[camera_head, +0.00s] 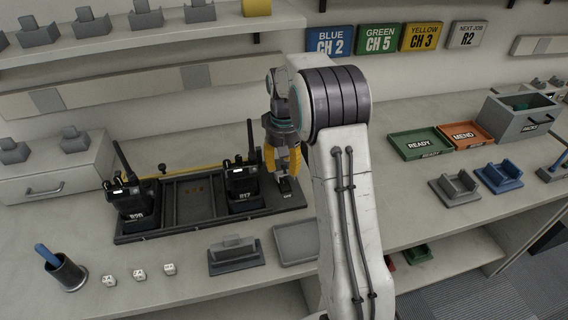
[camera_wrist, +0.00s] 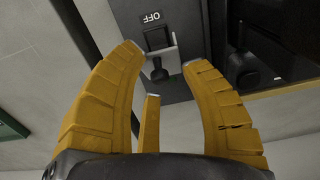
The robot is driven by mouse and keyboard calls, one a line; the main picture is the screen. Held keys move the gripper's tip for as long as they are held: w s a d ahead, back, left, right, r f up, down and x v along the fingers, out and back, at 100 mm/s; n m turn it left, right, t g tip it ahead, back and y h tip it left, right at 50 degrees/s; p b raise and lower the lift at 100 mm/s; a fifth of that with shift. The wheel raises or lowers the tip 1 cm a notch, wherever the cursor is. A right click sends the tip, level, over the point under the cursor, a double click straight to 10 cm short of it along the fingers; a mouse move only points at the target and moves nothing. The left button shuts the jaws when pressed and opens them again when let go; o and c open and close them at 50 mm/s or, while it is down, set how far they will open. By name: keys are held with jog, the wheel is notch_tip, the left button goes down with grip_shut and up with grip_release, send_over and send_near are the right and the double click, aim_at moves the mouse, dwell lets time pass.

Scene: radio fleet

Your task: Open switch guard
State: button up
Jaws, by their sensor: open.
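The switch guard (camera_wrist: 172,58) looks like a small light grey piece beside a black switch, under an OFF label (camera_wrist: 154,16) on a dark panel. I cannot tell whether it is raised or down. A dark rounded knob (camera_wrist: 158,72) sits just below it in the wrist view. My gripper (camera_wrist: 160,56) has its yellow fingers spread, with the guard between the two long fingertips and nothing held. Contact cannot be made out. In the head view my gripper (camera_head: 284,163) points down over the right end of the dark rack (camera_head: 194,200), where the switch unit (camera_head: 287,187) is partly hidden.
Two black radios, one at the rack's left (camera_head: 135,200) and one beside my gripper (camera_head: 244,184), stand with tall antennas. A grey cradle (camera_head: 236,252), an empty tray (camera_head: 296,243) and a pen cup (camera_head: 66,274) stand in front. READY (camera_head: 420,144) and MEND (camera_head: 466,134) trays lie right.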

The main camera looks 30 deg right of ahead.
jog(key=shift+c, duration=0.2)
grip_shut()
dwell(0.6)
